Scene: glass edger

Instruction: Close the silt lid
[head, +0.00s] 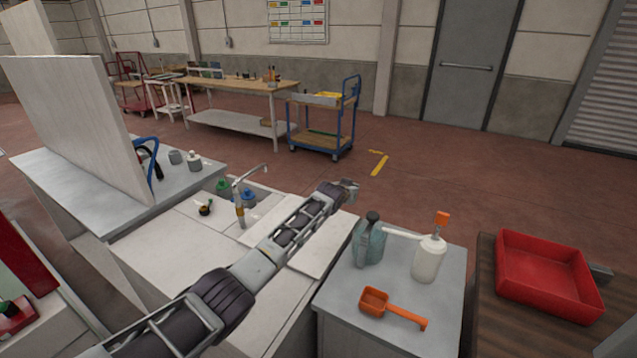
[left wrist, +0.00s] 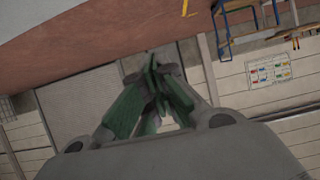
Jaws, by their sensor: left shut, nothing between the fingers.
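My left arm reaches in from the lower left across the pale counter (head: 165,235). My left gripper (head: 350,187) is at the counter's far right corner, apart from any object that I can make out. In the left wrist view its green-padded fingers (left wrist: 153,62) meet at the tips, shut and empty, with floor and wall beyond. A flat pale panel (head: 325,252) lies on the counter's right side, partly hidden by my arm; it may be the silt lid, but I cannot tell if it is open. My right gripper is not in view.
A tap (head: 240,205) stands on the counter by green and blue bottles. On the grey cabinet at right are a teal jug (head: 369,245), a white bottle (head: 428,262) and an orange scoop (head: 390,308). A red tray (head: 545,275) lies further right.

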